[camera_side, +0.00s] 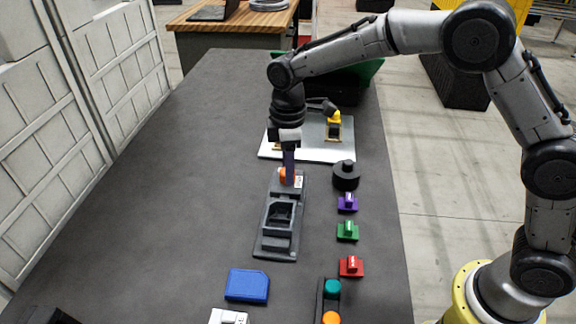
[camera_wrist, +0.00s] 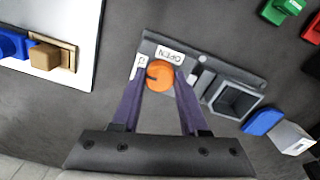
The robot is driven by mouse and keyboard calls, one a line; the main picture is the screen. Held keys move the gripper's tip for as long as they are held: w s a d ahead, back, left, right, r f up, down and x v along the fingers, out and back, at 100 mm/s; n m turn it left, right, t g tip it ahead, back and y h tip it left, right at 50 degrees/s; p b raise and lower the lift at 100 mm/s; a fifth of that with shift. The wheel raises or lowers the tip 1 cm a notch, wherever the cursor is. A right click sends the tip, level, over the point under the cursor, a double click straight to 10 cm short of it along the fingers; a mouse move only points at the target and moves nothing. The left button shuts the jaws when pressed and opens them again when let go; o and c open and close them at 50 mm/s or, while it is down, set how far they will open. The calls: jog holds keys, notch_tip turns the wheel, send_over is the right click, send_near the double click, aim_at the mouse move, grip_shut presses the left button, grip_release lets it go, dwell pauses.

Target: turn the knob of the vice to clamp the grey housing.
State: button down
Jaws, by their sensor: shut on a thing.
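The grey vice (camera_side: 270,246) lies on the dark table in the middle of the side view; it also shows in the wrist view (camera_wrist: 215,63). Its orange knob (camera_wrist: 160,76) is at the far end in the side view (camera_side: 287,176). Labels, one reading OPEN, lie beside the knob. The grey housing (camera_wrist: 236,98), an open box shape, sits in the vice and shows in the side view (camera_side: 280,213). My gripper (camera_wrist: 160,70) points down with its purple fingers shut on the knob, one on either side. The housing's contact with the jaws is unclear.
A white board (camera_side: 305,150) with small fixtures stands behind the vice. A black round part (camera_side: 346,175) and purple (camera_side: 347,203), green (camera_side: 347,232) and red (camera_side: 351,267) pieces line the right. A blue block (camera_side: 247,285) is in front.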

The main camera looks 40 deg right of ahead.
jog(key=shift+c, duration=2.2)
grip_release()
jog(key=shift+r, duration=0.1)
notch_tip(320, 180, up, 14)
